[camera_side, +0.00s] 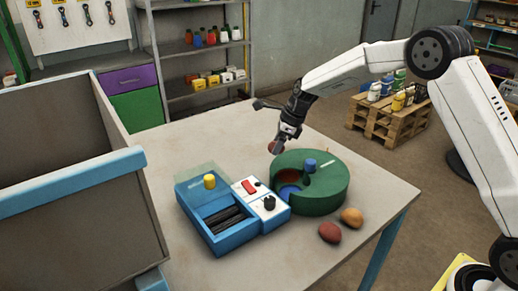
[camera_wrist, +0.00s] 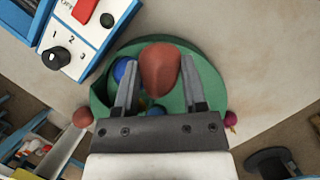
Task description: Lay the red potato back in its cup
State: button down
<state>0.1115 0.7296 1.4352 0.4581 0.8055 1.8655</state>
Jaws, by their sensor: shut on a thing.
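My gripper (camera_side: 283,138) is shut on a reddish-brown potato (camera_side: 274,147), held above the far left edge of a round green holder (camera_side: 325,198). In the wrist view the potato (camera_wrist: 160,68) sits between the fingers (camera_wrist: 160,64), with the green holder (camera_wrist: 205,75) beneath. The holder's top has an opening showing a red cup (camera_side: 289,174) and a blue cup (camera_side: 289,190). The blue cup also shows in the wrist view (camera_wrist: 122,71). The potato and fingers hide part of the holder there.
A red potato (camera_side: 330,232) and a tan potato (camera_side: 352,217) lie on the table in front of the holder. A blue box with switches (camera_side: 235,238) stands close at its left. A blue knob (camera_side: 309,164) rises from the holder's top. A large bin (camera_side: 70,185) is far left.

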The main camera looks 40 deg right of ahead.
jog(key=shift+s+r, duration=0.4)
jog(key=shift+s, duration=0.5)
jog(key=shift+s+r, duration=0.4)
jog(key=shift+s, duration=0.45)
jog(key=shift+s, duration=0.1)
